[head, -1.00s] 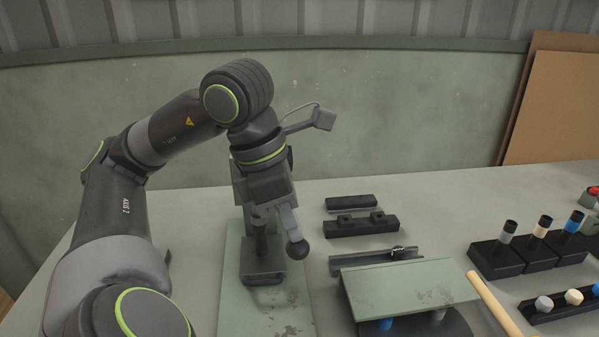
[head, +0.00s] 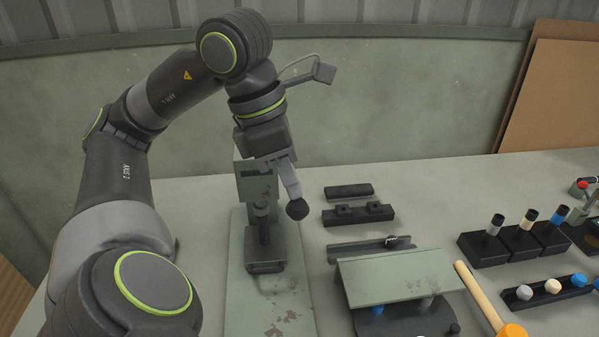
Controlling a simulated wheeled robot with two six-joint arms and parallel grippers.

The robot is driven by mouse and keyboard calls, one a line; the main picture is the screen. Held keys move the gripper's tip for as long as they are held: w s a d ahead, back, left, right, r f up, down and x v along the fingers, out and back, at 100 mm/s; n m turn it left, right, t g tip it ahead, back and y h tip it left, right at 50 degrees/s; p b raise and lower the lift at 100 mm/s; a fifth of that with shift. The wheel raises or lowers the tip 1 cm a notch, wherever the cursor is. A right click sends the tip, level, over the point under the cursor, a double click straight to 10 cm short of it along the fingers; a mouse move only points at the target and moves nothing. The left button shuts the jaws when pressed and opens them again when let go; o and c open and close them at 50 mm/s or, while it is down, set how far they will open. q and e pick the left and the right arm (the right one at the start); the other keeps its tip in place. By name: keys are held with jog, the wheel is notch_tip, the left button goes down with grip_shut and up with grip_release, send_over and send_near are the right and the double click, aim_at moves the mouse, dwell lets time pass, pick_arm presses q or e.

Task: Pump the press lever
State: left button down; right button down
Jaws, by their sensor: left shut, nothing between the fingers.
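The press stands on a green base plate (head: 236,300) left of centre, with a green column (head: 255,182) behind. Its dark ram (head: 261,220) stands above a black block (head: 265,262) on the plate. The press lever (head: 290,180) is a grey bar slanting down to the right and ending in a black ball knob (head: 297,209). My left gripper (head: 281,159) is shut and empty at the upper part of the lever, above the knob. Its fingertips are mostly hidden, so I cannot tell whether they touch the bar. My right gripper is out of view.
Right of the press are black blocks (head: 358,214), a rail (head: 372,248) and a green sloped cover (head: 400,277). A mallet with an orange head (head: 512,331) lies in front. Several pegs in black holders (head: 522,246) stand at the right. Cardboard panels lean at the back right.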

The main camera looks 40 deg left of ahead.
pick_arm(q)
jog(key=shift+w+r+p, duration=0.1)
jog(key=shift+r+p, duration=1.45)
jog(key=shift+r, duration=0.55)
notch_tip(320, 180, up, 7)
jog(key=p, duration=0.6)
jog(key=shift+a, duration=0.2)
jog(key=shift+w, duration=0.1)
